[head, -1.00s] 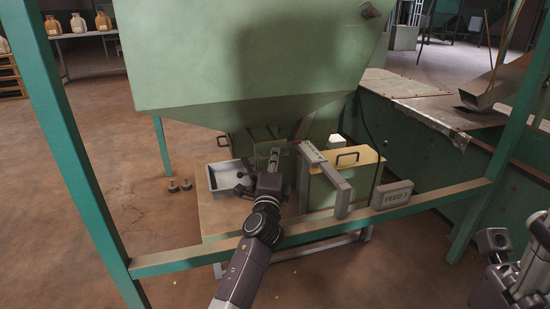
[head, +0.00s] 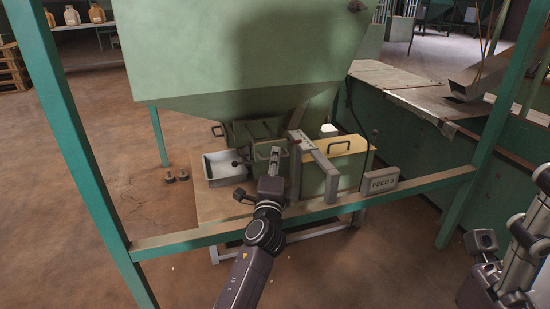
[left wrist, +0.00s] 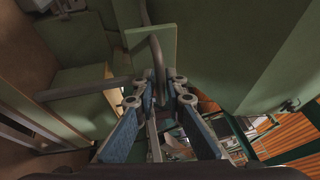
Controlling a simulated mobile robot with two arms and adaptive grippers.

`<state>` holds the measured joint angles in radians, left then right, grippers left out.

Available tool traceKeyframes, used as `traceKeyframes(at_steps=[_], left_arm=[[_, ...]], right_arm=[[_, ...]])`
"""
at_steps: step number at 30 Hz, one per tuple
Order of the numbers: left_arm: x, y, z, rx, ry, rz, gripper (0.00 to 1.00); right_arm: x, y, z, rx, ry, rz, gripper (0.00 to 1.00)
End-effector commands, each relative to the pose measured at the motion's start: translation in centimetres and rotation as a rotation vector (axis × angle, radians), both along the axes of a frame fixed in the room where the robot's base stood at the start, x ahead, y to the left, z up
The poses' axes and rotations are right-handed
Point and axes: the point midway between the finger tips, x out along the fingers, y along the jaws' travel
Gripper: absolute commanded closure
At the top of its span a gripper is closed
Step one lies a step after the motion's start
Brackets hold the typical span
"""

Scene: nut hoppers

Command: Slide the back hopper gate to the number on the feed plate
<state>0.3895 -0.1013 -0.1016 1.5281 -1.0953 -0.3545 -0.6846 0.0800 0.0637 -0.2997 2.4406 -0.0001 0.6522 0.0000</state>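The hopper (head: 240,60) is a large green box narrowing to gates at its foot. My left gripper (head: 276,153) is at these gates, in front of a small green gate plate (head: 261,150). In the left wrist view the fingertips (left wrist: 159,85) close around a grey bar handle (left wrist: 156,50) beside a green plate (left wrist: 153,45). A second dark handle (head: 217,130) sticks out at the hopper's left. The grey feed plate (head: 383,182) on the front rail seems to read "FEED-3". My right gripper (head: 482,243) is at the right edge, its fingers unclear.
A grey tray (head: 208,182) lies left of my left gripper. A grey bracket (head: 322,160) and a yellow-topped box (head: 345,148) stand close on its right. A green rail (head: 220,234) crosses in front between posts.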

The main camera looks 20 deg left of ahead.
Motion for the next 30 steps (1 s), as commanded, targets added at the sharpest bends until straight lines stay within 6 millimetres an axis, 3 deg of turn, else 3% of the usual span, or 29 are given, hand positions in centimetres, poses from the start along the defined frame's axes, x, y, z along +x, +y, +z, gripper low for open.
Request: traceKeyframes(at_steps=[3,14,17,30], left_arm=[[0.0,0.0,0.0,0.000,0.000,0.000,0.76],[-0.5,-0.1,-0.1,0.001,0.000,0.000,0.76],[-1.6,-0.3,-0.4,0.001,0.001,-0.001,0.76],[-9.6,-1.9,-1.7,-0.001,0.002,0.000,0.76]], right_arm=[[0.0,0.0,0.1,0.000,-0.002,0.000,0.55],[-0.1,-0.1,0.3,0.010,-0.008,0.001,0.55],[-0.1,-0.1,0.2,0.007,-0.007,0.001,0.55],[-0.1,-0.1,0.2,0.006,-0.006,0.001,0.55]])
